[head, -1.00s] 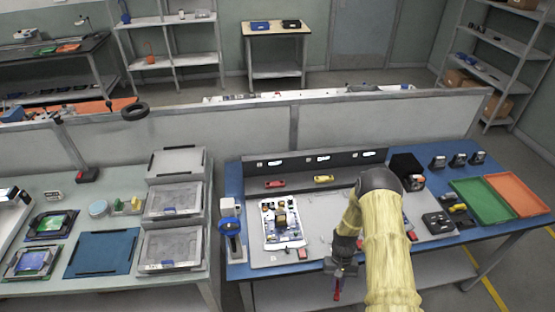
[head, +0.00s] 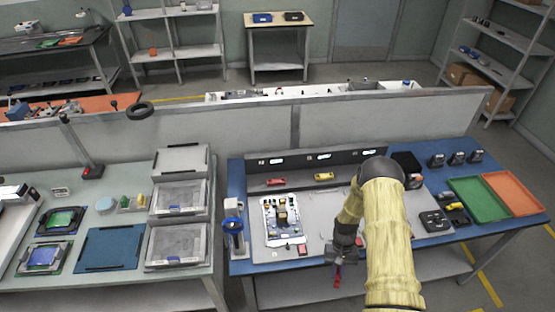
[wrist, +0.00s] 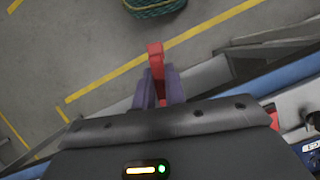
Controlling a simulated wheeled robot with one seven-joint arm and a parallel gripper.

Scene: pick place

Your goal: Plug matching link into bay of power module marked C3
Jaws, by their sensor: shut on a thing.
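My gripper (head: 338,262) is shut on a red link (head: 337,276) at the front edge of the blue bench. In the wrist view the red link (wrist: 156,62) stands out between the purple fingers of my gripper (wrist: 160,88), with floor behind it. A white power module board (head: 283,236) with a brown block on it lies on the grey mat, left of my gripper and apart from it. Its bay markings are too small to read, so I cannot tell which is C3.
A small red piece (head: 303,249) lies near the board. A red piece (head: 275,181) and a yellow piece (head: 323,176) lie at the back. Green (head: 478,200) and orange (head: 514,192) trays lie right.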

